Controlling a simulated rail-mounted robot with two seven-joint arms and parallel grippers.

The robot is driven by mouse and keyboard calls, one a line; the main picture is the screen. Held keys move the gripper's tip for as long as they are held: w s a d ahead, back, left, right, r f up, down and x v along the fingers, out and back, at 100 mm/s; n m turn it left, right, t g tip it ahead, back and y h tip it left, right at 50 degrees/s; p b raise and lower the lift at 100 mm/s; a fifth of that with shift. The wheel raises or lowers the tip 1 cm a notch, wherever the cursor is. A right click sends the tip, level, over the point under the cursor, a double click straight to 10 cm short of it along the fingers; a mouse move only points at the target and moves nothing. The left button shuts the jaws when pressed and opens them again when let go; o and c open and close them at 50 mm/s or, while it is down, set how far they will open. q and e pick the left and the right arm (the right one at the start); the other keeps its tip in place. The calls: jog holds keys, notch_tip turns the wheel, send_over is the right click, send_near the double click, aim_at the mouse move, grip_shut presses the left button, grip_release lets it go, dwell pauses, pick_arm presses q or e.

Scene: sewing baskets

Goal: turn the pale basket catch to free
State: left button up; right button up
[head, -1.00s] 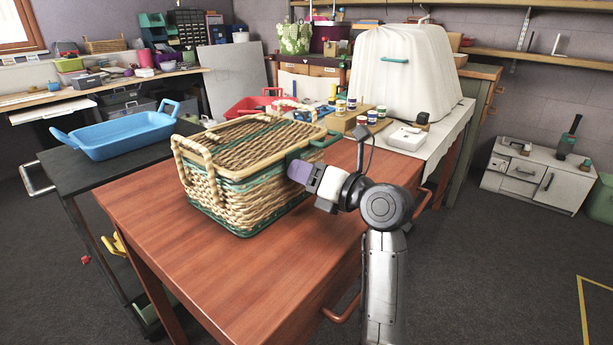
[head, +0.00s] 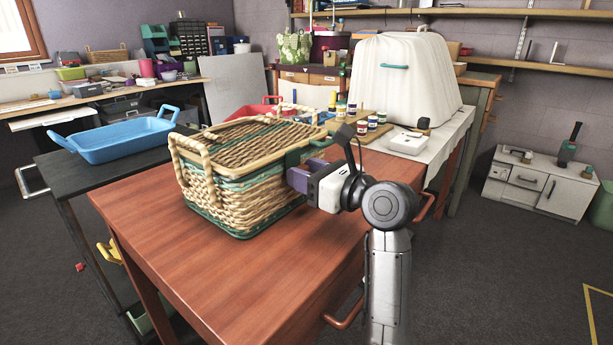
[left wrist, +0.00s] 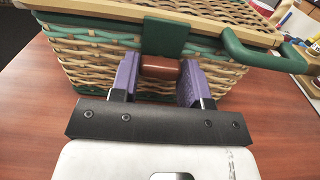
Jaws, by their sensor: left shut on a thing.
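The pale wicker basket (head: 250,195) with green bands stands closed on the red-brown table. A green strap (left wrist: 165,36) hangs from its lid edge in the left wrist view, with the brown, peg-like catch (left wrist: 160,67) lying level at its lower end. The catch's ends are at the finger pads. My left gripper (head: 307,173) is at the basket's right side, its purple fingers shut on the catch; it also shows in the left wrist view (left wrist: 159,78). The catch is hidden in the head view. My right gripper is not in view.
The red-brown table (head: 180,260) is clear in front of the basket. A green handle (left wrist: 262,52) sticks out beside the strap. A blue tray (head: 120,140) stands on a dark cart at left. Paint jars (head: 372,122) and a white-covered basket (head: 405,75) stand behind.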

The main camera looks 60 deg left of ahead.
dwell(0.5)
pick_arm(q)
jog(key=o, duration=0.9)
jog(key=shift+w+d, duration=0.1)
jog(key=shift+p+v, duration=2.55)
jog(key=shift+v, duration=4.25)
jog(key=shift+d, duration=0.1)
